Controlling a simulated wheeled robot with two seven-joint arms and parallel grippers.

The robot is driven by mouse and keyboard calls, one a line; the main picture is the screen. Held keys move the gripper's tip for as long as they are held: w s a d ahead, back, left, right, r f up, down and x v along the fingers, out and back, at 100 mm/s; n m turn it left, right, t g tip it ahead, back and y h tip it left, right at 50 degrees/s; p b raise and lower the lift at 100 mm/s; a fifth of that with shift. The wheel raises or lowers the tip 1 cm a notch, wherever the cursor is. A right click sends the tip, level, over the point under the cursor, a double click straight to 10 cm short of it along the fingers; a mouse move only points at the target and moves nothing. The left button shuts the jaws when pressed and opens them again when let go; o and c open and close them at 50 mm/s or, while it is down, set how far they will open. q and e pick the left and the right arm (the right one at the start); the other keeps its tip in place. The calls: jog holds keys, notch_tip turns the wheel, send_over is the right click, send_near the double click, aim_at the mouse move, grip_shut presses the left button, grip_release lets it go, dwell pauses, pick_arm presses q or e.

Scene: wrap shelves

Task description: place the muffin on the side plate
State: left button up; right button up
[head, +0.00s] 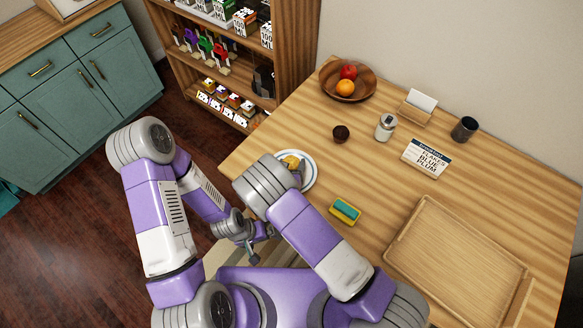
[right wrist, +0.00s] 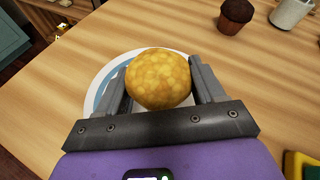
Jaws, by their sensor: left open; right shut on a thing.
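The dark brown muffin (head: 341,133) stands upright on the table, right of and behind the plate; it also shows at the top of the right wrist view (right wrist: 236,15). The white side plate (head: 311,169) with a blue ring lies near the table's left edge, partly hidden by my right arm. My right gripper (right wrist: 160,80) is shut on a yellow, bumpy round thing (right wrist: 160,78) over the plate; I cannot tell whether it touches the plate. My left gripper (head: 260,247) is open and empty, low by the table's front edge.
A yellow and teal sponge (head: 345,210) lies right of my right arm. A wooden tray (head: 415,239), a sign (head: 426,158), a shaker (head: 385,127), a dark cup (head: 464,129), a card holder (head: 417,108) and a fruit bowl (head: 330,86) stand around the table. Bare wood surrounds the muffin.

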jog(key=shift+f, duration=0.75)
jog(key=shift+f, duration=0.1)
jog(key=o, duration=0.6)
jog(key=shift+f+b, duration=0.15)
jog(key=shift+b, duration=0.15)
jog(key=o, duration=0.5)
jog(key=shift+c, duration=0.2)
